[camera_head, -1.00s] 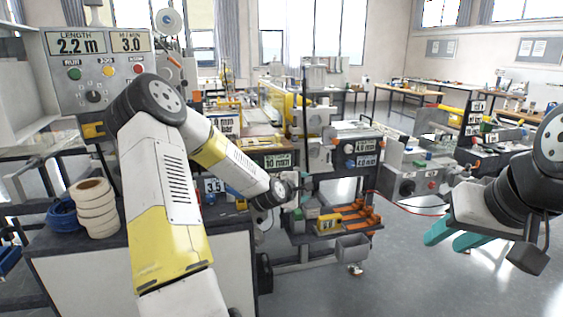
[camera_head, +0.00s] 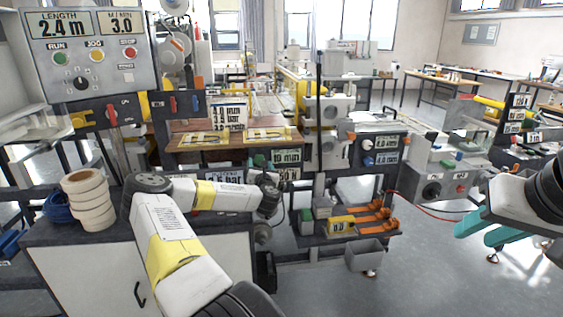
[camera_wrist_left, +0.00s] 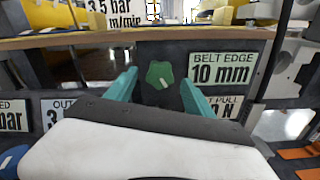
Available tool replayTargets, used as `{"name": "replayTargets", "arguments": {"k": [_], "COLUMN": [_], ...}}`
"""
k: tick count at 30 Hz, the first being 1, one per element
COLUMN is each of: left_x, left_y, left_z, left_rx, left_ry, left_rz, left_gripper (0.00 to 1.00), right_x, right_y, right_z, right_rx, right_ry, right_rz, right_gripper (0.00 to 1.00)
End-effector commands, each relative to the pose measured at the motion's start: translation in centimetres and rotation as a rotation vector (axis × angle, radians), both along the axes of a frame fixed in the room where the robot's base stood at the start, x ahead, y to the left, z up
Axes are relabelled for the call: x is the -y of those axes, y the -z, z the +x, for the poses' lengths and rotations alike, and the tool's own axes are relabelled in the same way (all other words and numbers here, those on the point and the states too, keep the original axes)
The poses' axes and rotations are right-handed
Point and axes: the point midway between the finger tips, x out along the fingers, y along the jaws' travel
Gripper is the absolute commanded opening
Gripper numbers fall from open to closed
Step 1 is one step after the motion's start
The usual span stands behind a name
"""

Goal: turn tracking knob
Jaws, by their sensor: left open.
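A green star-shaped knob (camera_wrist_left: 160,75) sits on a dark panel, left of the "BELT EDGE 10 mm" sign (camera_wrist_left: 222,70). In the head view that sign (camera_head: 287,156) is below the wooden table edge. My left gripper (camera_wrist_left: 158,82) is open, its teal fingers pointing at the panel on either side of the knob. Whether they touch it cannot be told.
A wooden ledge (camera_wrist_left: 140,41) runs just above the knob. A control panel (camera_head: 88,50) stands at the left. Tape rolls (camera_head: 88,200) sit on a cabinet at front left. A shelf with orange clamps (camera_head: 375,215) and a grey bin (camera_head: 366,255) stand right of my left wrist.

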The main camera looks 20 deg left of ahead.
Motion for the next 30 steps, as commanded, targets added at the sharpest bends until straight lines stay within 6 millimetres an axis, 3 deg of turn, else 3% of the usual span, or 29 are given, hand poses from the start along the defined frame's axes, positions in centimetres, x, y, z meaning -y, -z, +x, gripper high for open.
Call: {"name": "replayTargets", "arguments": {"k": [7, 17, 26, 30], "left_x": [-1.4, -1.6, -1.6, -1.5], "left_y": [0.0, 0.0, 0.0, 0.0], "left_z": [2.4, 2.7, 2.7, 2.7], "left_rx": [0.0, -0.001, -0.002, -0.004], "left_ry": [0.002, 0.003, 0.003, 0.003], "left_rz": [0.001, 0.002, 0.001, 0.006], "left_gripper": [0.62, 0.6, 0.01, 0.0], "right_x": [0.0, 0.0, 0.0, 0.0], "right_y": [0.0, 0.0, 0.0, 0.0], "right_z": [0.0, 0.0, 0.0, 0.0], "right_rx": [0.0, 0.0, 0.0, 0.0], "right_ry": [0.0, 0.0, 0.0, 0.0], "right_rz": [0.0, 0.0, 0.0, 0.0], "right_gripper": [0.36, 0.36, 0.36, 0.36]}}
